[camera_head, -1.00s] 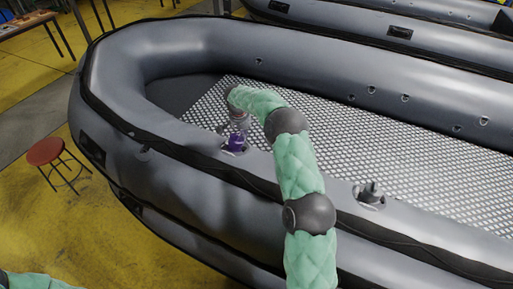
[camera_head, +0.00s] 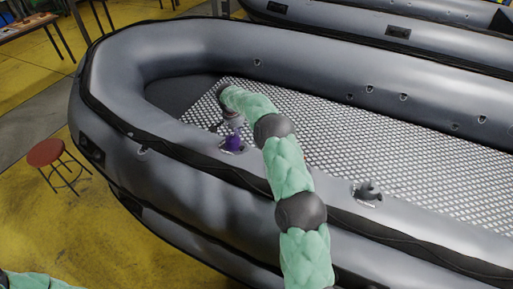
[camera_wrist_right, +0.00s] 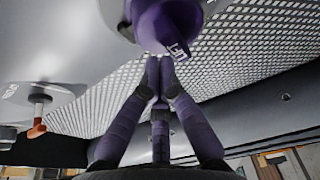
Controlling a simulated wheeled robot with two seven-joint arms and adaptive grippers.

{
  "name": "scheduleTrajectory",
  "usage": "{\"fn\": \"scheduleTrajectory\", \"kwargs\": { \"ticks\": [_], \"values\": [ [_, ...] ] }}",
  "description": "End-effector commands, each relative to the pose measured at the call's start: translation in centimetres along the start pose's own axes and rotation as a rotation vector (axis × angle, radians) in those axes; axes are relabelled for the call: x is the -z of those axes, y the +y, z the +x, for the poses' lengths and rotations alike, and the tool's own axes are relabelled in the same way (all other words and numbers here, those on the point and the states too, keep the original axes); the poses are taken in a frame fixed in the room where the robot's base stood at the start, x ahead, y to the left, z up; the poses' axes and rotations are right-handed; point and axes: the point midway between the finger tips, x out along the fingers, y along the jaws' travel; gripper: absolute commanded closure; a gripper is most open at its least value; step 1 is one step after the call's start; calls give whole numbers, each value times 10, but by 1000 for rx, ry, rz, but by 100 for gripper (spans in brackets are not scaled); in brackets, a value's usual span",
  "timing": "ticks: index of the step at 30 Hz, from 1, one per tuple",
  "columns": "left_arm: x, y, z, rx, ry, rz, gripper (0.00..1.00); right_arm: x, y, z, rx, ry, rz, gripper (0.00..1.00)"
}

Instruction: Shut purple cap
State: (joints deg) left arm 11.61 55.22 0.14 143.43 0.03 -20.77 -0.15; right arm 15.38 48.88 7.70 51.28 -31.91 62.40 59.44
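The purple cap (camera_head: 233,143) is at a valve on the near tube of the grey inflatable boat (camera_head: 190,180). In the right wrist view the purple cap (camera_wrist_right: 166,22) looms large at the top, with a tab marked "LIFT". My right gripper (camera_head: 231,124) is small and partly hidden by its arm, close above the cap. In the wrist view the right gripper's fingers (camera_wrist_right: 160,62) meet at their tips just below the cap, with nothing visible between them. I cannot tell whether they touch it. My left gripper is not in view.
A second, dark valve fitting (camera_head: 367,192) stands on the near tube, right of my arm. A red stool (camera_head: 46,153) is on the yellow floor at left. Another boat (camera_head: 400,32) lies behind. The boat's patterned floor (camera_head: 345,145) is clear.

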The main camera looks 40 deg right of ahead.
Motion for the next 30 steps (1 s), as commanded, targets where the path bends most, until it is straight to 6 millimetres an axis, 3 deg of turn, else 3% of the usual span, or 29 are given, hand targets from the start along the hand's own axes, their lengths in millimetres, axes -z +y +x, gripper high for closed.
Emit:
{"fn": "scheduleTrajectory", "kwargs": {
  "ticks": [1, 11, 30],
  "values": [
    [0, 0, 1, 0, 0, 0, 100, -7, -13, 2, 24, -1, -9, 100],
    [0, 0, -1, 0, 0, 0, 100, -9, -13, 1, 21, -4, -11, 100],
    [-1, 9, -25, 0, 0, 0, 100, 8, -9, -56, 21, 3, -5, 100]
  ]
}}
